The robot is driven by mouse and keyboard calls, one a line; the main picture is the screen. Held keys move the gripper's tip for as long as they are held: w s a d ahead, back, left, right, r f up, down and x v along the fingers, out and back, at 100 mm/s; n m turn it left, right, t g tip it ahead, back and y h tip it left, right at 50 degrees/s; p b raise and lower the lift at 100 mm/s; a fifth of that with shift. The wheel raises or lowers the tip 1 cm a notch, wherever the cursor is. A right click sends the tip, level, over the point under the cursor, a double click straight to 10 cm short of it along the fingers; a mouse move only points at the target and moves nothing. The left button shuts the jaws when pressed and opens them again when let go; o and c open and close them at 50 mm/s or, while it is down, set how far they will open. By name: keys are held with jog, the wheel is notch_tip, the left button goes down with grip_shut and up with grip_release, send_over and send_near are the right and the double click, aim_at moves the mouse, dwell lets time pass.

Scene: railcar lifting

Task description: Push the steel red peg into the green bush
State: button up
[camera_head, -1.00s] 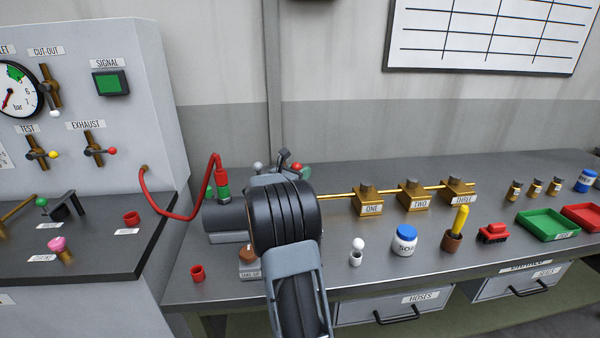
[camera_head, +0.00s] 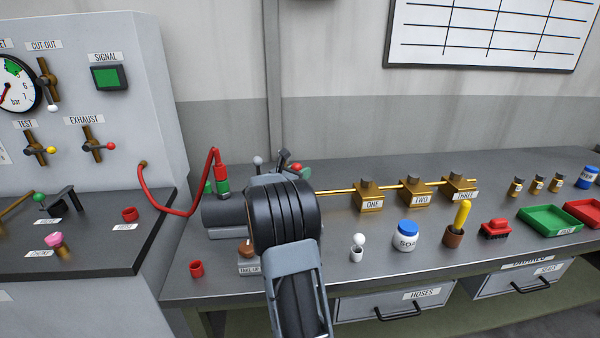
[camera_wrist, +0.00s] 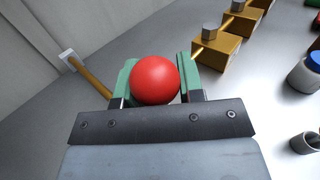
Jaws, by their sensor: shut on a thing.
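A red ball-shaped knob (camera_wrist: 155,80), which I take to be the head of the red peg, sits between the green jaw pads of my gripper (camera_wrist: 156,84) in the wrist view. My gripper is shut on it. In the head view the red knob (camera_head: 296,168) and one green pad show just behind my dark wrist, above the bench near the grey cylinder (camera_head: 223,211). The peg's shaft is hidden below the knob. Green fittings (camera_head: 223,186) stand on the cylinder under the red hose end; I cannot tell whether one is the green bush.
A brass rod with blocks ONE (camera_head: 368,198), TWO (camera_head: 414,193) and THREE (camera_head: 460,186) runs right of my gripper. A red hose (camera_head: 180,212) arches at left. A blue-lidded jar (camera_head: 406,237) and a white ball on a small cup (camera_head: 358,247) stand near the front edge.

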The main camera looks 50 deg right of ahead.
jog(key=shift+f+b, duration=1)
jog(key=shift+f, duration=0.3)
jog(key=o, duration=0.8)
jog(key=shift+r, duration=0.1)
jog(key=shift+o, duration=1.2)
jog(key=shift+r, duration=0.3)
notch_tip(320, 180, up, 3)
jog(key=shift+f, duration=0.15)
jog(key=s+a+r, duration=0.9)
jog(key=s, duration=0.1)
jog(key=shift+s+a+r+b, duration=0.2)
jog(key=shift+s+r+b, duration=0.05)
jog(key=shift+r+b, duration=0.05)
